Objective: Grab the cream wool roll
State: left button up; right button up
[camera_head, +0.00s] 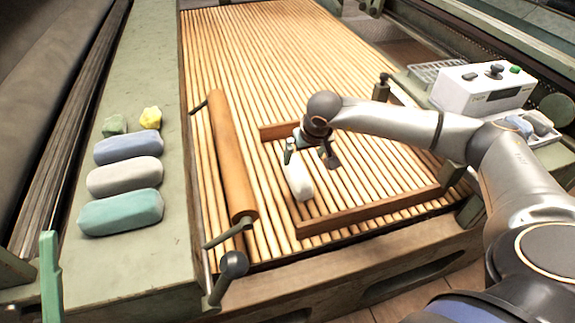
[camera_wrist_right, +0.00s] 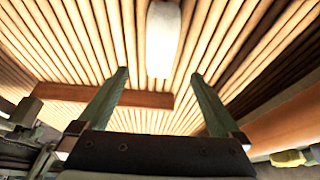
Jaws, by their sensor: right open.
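A cream wool roll (camera_head: 299,180) lies on the wooden slats, inside a wooden frame. My right gripper (camera_head: 308,154) is just above its far end, open, with nothing between its fingers. In the right wrist view, the cream roll (camera_wrist_right: 163,40) lies ahead of the open green fingers (camera_wrist_right: 159,74), lined up with the gap between them. A paler grey roll (camera_head: 124,177) lies on the left ledge between a blue roll (camera_head: 128,147) and a teal roll (camera_head: 121,211). A green finger-like piece at the lower left edge seems to be part of my left gripper (camera_head: 51,277); its other finger is hidden.
A wooden roller (camera_head: 232,155) lies left of the cream roll. Frame bars (camera_head: 368,212) bound it at front and back. A green tuft (camera_head: 114,125) and a yellow tuft (camera_head: 150,117) sit on the ledge. A white control box (camera_head: 483,88) stands at right. The far slats are clear.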

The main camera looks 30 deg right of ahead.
aim_at(298, 172)
jog(key=b+x, duration=0.2)
jog(key=x, duration=0.5)
jog(key=b+x, duration=0.2)
jog(key=x, duration=0.2)
jog(key=shift+f, duration=0.25)
jog(key=shift+w+f+b, duration=0.2)
jog(key=shift+f+b, duration=0.1)
jog(key=shift+f, duration=0.15)
pick_arm(q)
jog(key=shift+n, duration=0.5)
jog(key=f, duration=0.4)
jog(key=shift+d+f, duration=0.2)
jog(key=shift+f, duration=0.1)
pick_arm(e)
jog(key=shift+c, duration=0.4)
jog(key=c, duration=1.2)
jog(key=shift+r, duration=0.1)
jog(key=shift+c, duration=0.2)
